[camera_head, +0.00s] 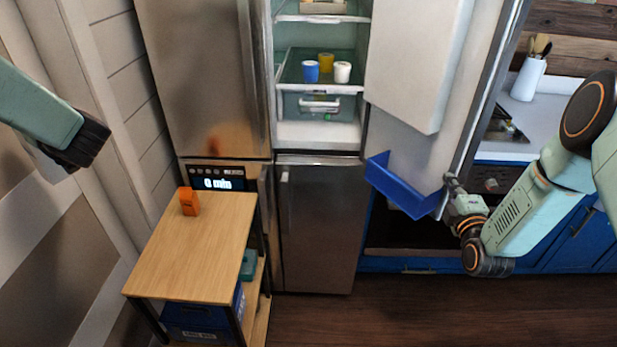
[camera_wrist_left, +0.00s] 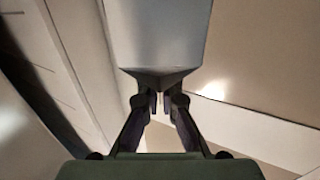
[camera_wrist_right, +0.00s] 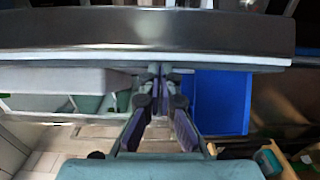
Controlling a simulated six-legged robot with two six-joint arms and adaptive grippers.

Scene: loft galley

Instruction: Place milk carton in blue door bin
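A small orange carton (camera_head: 189,202), which I take for the milk carton, stands on the wooden top of a cart at the left. The blue door bin (camera_head: 400,191) is low on the inner side of the open refrigerator door (camera_head: 440,155); blue also shows in the right wrist view (camera_wrist_right: 221,101). My right gripper (camera_head: 450,184) is at the door's free edge beside the bin, fingers together with nothing seen between them. Contact with the door is unclear. My left gripper's fingers (camera_wrist_left: 165,98) are close together and look empty; in the head view it is at the far left.
The wooden cart (camera_head: 205,245) stands in front of the refrigerator's left side. Blue, yellow and white cups sit on a shelf inside. A counter (camera_head: 550,115) with a utensil holder (camera_head: 529,78) is behind my right arm. The floor (camera_head: 430,315) in front is clear.

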